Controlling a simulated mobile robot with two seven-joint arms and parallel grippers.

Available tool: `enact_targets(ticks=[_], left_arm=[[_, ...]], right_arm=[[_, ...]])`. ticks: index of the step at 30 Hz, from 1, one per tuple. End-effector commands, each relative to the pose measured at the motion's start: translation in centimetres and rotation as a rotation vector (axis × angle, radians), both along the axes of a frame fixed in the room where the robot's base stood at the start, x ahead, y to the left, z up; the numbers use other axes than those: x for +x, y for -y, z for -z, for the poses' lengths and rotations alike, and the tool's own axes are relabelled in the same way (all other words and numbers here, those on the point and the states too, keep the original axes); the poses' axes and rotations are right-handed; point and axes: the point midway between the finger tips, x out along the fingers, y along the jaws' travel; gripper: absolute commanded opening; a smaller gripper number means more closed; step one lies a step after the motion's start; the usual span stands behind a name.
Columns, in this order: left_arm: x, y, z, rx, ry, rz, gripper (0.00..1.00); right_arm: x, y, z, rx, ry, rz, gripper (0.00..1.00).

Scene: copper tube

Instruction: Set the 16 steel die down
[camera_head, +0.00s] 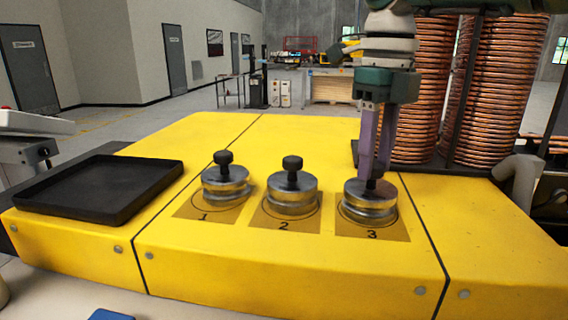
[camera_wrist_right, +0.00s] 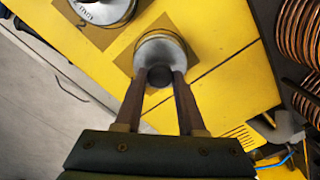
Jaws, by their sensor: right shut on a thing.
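Three steel dies with black knobs stand on numbered brown plates on the yellow bench. The die at plate 1 (camera_head: 225,186) and the die at plate 2 (camera_head: 291,194) stand free. My right gripper (camera_head: 375,174) is shut on the black knob of the steel die at plate 3 (camera_head: 369,205). That die sits on or just over its marked circle; I cannot tell whether it touches. In the right wrist view both fingers (camera_wrist_right: 160,80) flank the knob, with the die (camera_wrist_right: 158,47) beyond them. No size marking is readable. My left gripper is not in view.
An empty black tray (camera_head: 98,188) lies at the left of the yellow bench (camera_head: 290,248). Tall copper coils (camera_head: 490,95) stand behind my right arm at the right. A grey pipe fitting (camera_head: 521,180) is at the right edge. The bench behind the dies is clear.

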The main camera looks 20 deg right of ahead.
Motion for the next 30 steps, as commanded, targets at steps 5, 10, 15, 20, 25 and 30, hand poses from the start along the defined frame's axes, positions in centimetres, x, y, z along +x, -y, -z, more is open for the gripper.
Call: enact_targets(ticks=[5,10,15,20,25,30], left_arm=[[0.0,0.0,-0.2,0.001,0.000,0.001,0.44],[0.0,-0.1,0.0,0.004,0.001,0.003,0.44],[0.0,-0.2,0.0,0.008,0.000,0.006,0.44],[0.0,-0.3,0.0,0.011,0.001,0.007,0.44],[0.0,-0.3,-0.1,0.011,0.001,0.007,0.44],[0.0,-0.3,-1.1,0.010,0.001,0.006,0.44]], right_arm=[[0.1,0.0,-0.3,0.001,0.004,0.000,0.00],[0.0,0.0,0.1,0.000,0.000,0.000,0.42],[0.0,0.0,0.1,0.000,0.000,0.000,0.61],[0.0,0.0,0.1,0.000,0.000,0.000,0.69],[0.0,0.0,0.0,0.000,0.000,0.000,0.69],[0.0,0.0,-1.2,0.000,0.001,0.000,0.69]])
